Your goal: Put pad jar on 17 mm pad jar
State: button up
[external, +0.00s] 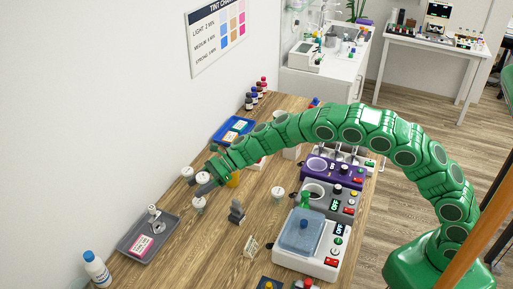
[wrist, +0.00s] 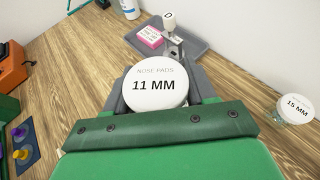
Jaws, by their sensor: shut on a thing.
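My gripper (external: 203,183) is shut on a white-lidded pad jar marked 11 MM (wrist: 155,89), with a grey finger on either side of it. The held jar also shows in the external view (external: 203,177), and it appears to be above the table. Another white-lidded jar (external: 198,203) stands just below it in the external view; its label is unreadable there. A jar marked 15 MM (wrist: 295,108) stands to the right in the wrist view. A further jar (external: 277,193) stands alone to the right. I cannot read 17 MM on any lid.
A grey tray (external: 133,246) with a pink-labelled box and a white bottle lies ahead. A blue-and-white bottle (external: 97,269) stands beyond it. A grey stand (external: 236,212) and several machines (external: 310,240) are on the right. The wall borders the left.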

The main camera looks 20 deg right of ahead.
send_over(194, 202)
jog(key=shift+s+f, duration=0.1)
jog(key=shift+f, duration=3.25)
jog(key=shift+f, duration=0.1)
jog(key=o, duration=1)
jog(key=shift+o, duration=0.2)
jog(key=shift+d, duration=0.1)
jog(key=v, duration=1.2)
